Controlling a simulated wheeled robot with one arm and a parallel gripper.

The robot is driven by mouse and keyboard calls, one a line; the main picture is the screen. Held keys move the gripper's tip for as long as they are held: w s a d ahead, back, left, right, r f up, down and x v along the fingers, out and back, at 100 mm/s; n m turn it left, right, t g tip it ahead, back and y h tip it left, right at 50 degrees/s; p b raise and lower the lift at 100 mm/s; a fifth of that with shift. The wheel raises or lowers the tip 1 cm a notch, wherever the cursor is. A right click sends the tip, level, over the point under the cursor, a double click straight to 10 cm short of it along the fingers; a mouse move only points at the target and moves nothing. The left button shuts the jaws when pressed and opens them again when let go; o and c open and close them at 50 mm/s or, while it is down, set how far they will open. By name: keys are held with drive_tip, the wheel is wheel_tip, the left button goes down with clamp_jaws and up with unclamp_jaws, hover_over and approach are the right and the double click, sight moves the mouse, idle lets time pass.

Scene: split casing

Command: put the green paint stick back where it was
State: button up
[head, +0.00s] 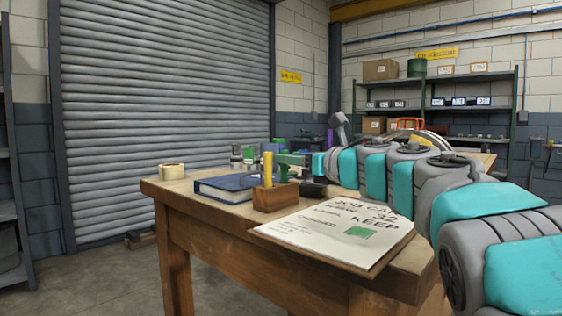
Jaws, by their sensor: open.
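A small wooden holder (275,196) stands on the workbench. A yellow stick (267,168) stands upright in it at the left. A green stick-like piece (283,174) shows just right of the yellow one, over the holder; its lower end seems to be in the holder, but I cannot be sure. My gripper (291,159) comes in from the right at the top of this green piece. It is open, with its fingers small and partly merged with the green, so I cannot tell whether they touch it.
A blue binder (227,187) lies left of the holder, with a tape roll (171,171) at the far left corner. A clipboard with paper (338,232) lies in front. A dark rounded object (313,188) sits right of the holder. Several cans (237,158) stand behind.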

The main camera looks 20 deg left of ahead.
drive_tip(key=v, duration=0.6)
drive_tip(key=shift+b, duration=0.4)
drive_tip(key=shift+d, duration=0.1)
